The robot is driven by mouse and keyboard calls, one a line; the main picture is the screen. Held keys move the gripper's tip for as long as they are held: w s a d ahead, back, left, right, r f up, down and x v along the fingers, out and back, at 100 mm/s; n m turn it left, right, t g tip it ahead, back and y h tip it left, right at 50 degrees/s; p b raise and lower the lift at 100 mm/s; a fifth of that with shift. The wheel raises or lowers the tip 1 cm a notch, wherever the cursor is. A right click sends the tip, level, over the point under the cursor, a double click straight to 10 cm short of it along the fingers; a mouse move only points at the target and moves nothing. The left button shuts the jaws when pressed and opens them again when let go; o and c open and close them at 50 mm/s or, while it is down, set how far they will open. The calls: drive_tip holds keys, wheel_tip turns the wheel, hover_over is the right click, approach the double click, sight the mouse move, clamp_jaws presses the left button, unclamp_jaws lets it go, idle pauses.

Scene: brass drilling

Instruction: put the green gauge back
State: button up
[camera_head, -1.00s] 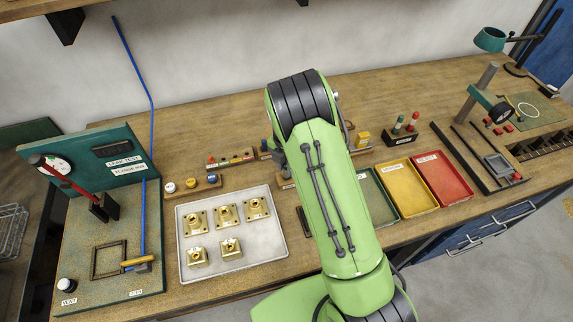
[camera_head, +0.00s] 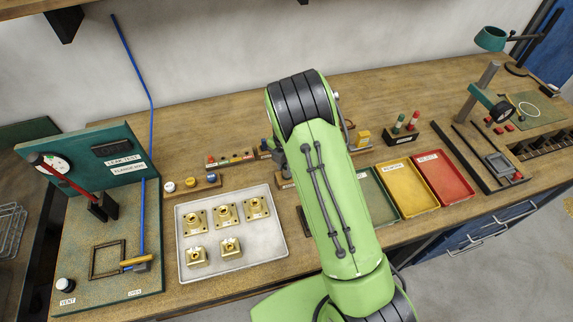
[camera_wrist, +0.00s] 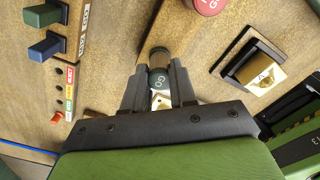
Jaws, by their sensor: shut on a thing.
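A brownish round end shows just beyond the fingertips, and a pale metal part shows nearer the palm. I cannot tell whether the gauge touches the surface below. A red round piece (camera_wrist: 207,5) with partly cut-off lettering shows at the top edge. In the head view my arm hides the gripper and the gauge. A black stand (camera_head: 399,137) there carries one green-topped and one red-topped piece.
A brass block (camera_wrist: 264,74) sits in a dark holder right of my gripper. A blue block (camera_wrist: 46,48) and a green block (camera_wrist: 43,14) stand at left. In the head view, a white tray (camera_head: 262,262) of brass parts lies left of my arm; yellow (camera_head: 408,207) and red (camera_head: 444,184) trays lie right.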

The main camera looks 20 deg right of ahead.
drive_tip(key=o, duration=1.3)
drive_tip(key=shift+r+p, duration=2.15)
drive_tip(key=shift+r, duration=1.35)
